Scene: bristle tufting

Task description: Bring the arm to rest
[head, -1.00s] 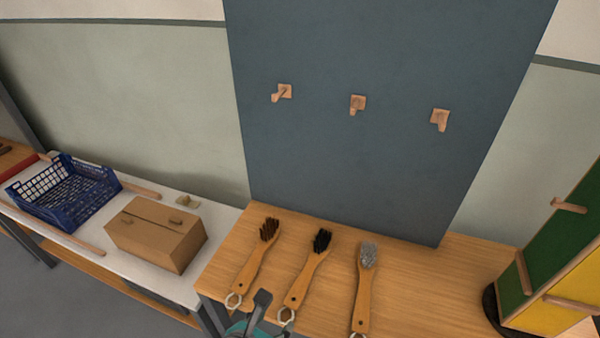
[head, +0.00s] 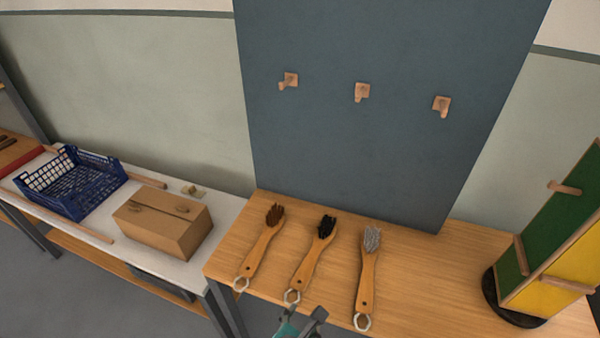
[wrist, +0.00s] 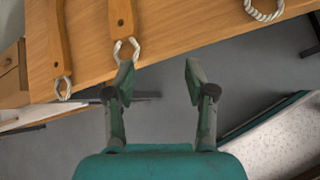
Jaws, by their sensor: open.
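My gripper (head: 302,324) is at the bottom edge of the head view, in front of the bench's front edge. In the wrist view its two fingers (wrist: 159,76) are spread apart with nothing between them. Three wooden-handled brushes lie side by side on the wooden bench: one with brown bristles (head: 261,249), one with black bristles (head: 312,259) and one with grey bristles (head: 368,268). Each has a pale ring at its handle end. In the wrist view, the handle of one brush (wrist: 121,16) ends in a ring close to the left fingertip; I cannot tell whether they touch.
The wooden bench (head: 430,285) is bare right of the brushes. A dark board (head: 385,150) with three wooden pegs stands behind. A green and yellow stand (head: 545,260) is at right. A cardboard box (head: 165,225) and blue crate (head: 75,185) sit on the white table at left.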

